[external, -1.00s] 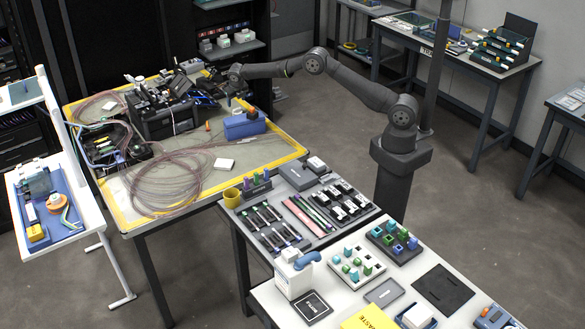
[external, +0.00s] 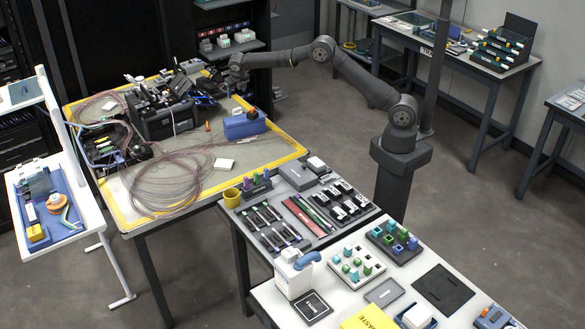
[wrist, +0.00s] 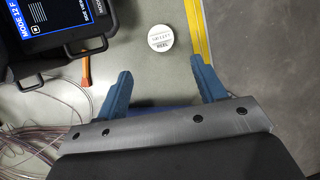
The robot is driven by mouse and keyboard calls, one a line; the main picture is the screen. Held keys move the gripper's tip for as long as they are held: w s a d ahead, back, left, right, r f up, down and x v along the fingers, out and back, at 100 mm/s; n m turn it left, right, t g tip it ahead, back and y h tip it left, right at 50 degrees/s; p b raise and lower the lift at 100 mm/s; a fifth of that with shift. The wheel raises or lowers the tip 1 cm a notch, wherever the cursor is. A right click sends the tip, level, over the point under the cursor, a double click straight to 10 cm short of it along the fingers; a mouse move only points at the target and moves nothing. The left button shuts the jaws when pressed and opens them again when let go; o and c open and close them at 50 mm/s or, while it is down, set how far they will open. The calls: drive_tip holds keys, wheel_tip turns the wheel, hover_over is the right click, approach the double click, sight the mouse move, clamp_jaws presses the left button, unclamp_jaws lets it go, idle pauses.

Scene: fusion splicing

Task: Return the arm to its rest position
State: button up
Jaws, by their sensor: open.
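My arm (external: 350,68) reaches from its dark column over the far right part of the yellow-edged work table. My gripper (wrist: 162,84) has two blue fingers spread wide in the wrist view, with nothing held between them. In the external view its wrist (external: 237,64) is above the table's back edge, and the fingers are too small and dark to make out. The black splicer (external: 165,115) stands to its left; a device with a lit screen (wrist: 55,22) shows at the upper left in the wrist view.
A blue box (external: 244,124) sits on the table (external: 279,150) below the wrist. A round white reel (wrist: 160,38) and an orange tool (wrist: 85,68) lie apart from the fingers. Coiled fibres (external: 165,182) cover the table's middle. A front bench (external: 395,285) carries trays and parts.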

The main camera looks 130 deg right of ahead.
sight(237, 109)
drive_tip(key=x, duration=1.3)
drive_tip(key=shift+a, duration=0.15)
drive_tip(key=r, duration=0.5)
drive_tip(key=shift+s, duration=0.25)
drive_tip(key=shift+s+r+t, duration=0.8)
drive_tip(key=shift+s+r, duration=4.5)
drive_tip(key=shift+r, duration=0.2)
drive_tip(key=w+a, duration=0.8)
drive_tip(key=a, duration=0.4)
drive_tip(key=w+a, duration=0.8)
drive_tip(key=a, duration=0.5)
drive_tip(key=shift+w+a+r, duration=0.2)
drive_tip(key=shift+w+a, duration=0.05)
drive_tip(key=shift+a, duration=0.05)
drive_tip(key=shift+d, duration=0.1)
drive_tip(key=s+d, duration=0.5)
drive_tip(key=d, duration=0.4)
drive_tip(key=s+d, duration=0.5)
drive_tip(key=d, duration=0.3)
drive_tip(key=shift+d, duration=0.4)
drive_tip(key=shift+a+f, duration=0.1)
